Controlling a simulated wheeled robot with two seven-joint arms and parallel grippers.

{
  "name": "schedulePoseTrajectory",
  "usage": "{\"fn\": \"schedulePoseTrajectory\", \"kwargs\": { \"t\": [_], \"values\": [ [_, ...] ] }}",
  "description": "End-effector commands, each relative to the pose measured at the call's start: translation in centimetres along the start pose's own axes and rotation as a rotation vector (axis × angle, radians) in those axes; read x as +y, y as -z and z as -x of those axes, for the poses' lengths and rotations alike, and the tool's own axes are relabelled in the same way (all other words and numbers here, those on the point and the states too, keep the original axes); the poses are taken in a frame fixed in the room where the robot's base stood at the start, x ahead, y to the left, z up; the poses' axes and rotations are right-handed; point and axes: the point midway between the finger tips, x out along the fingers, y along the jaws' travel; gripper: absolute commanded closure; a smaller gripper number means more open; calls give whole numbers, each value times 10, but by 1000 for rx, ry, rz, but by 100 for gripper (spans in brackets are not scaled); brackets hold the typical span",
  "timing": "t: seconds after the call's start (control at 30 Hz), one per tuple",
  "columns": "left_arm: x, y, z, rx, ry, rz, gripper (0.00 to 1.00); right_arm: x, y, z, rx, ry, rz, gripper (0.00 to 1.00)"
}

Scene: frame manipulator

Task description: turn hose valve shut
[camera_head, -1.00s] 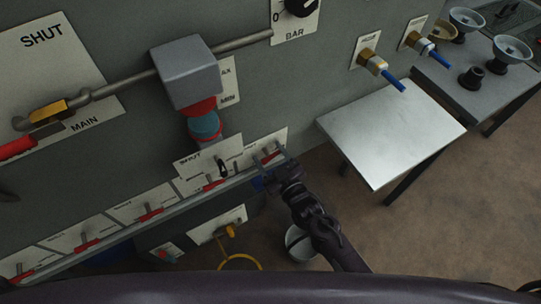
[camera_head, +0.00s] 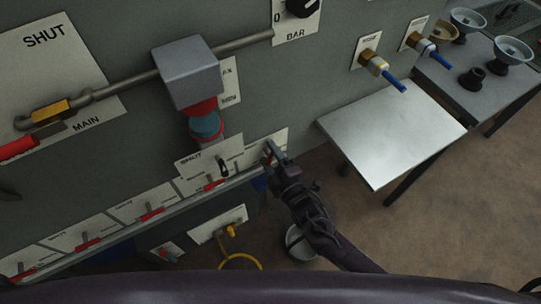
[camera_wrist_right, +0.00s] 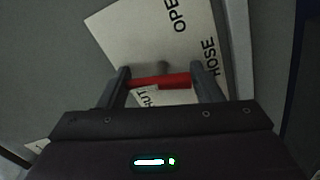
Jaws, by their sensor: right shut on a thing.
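The hose valve has a red lever handle, seen in the right wrist view (camera_wrist_right: 160,81) in front of a white label plate (camera_wrist_right: 135,30) reading OPEN, HOSE and a partly covered SHUT. The handle spans between the two fingers of my right gripper (camera_wrist_right: 163,85), which is shut on it. In the head view my right gripper (camera_head: 271,153) is at the right end of the row of red-handled valves, over the plate (camera_head: 280,138), and hides most of the handle. My left gripper is not in view.
Several similar red levers (camera_head: 151,213) line the rail to the left. A grey box (camera_head: 187,72) with a red and blue fitting sticks out above. A metal side table (camera_head: 390,130) stands at right. A bucket (camera_head: 298,243) and yellow hose (camera_head: 240,262) are below.

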Motion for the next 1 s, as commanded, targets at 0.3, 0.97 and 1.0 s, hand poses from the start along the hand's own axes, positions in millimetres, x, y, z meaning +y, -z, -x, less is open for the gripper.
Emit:
{"fn": "schedulePoseTrajectory", "kwargs": {
  "t": [0.3,0.97,1.0],
  "values": [
    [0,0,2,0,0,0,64,-1,0,0,0,3,219,64],
    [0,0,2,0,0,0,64,-2,0,0,0,2,336,64],
    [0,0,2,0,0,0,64,-2,0,0,0,2,336,64]
  ]
}}
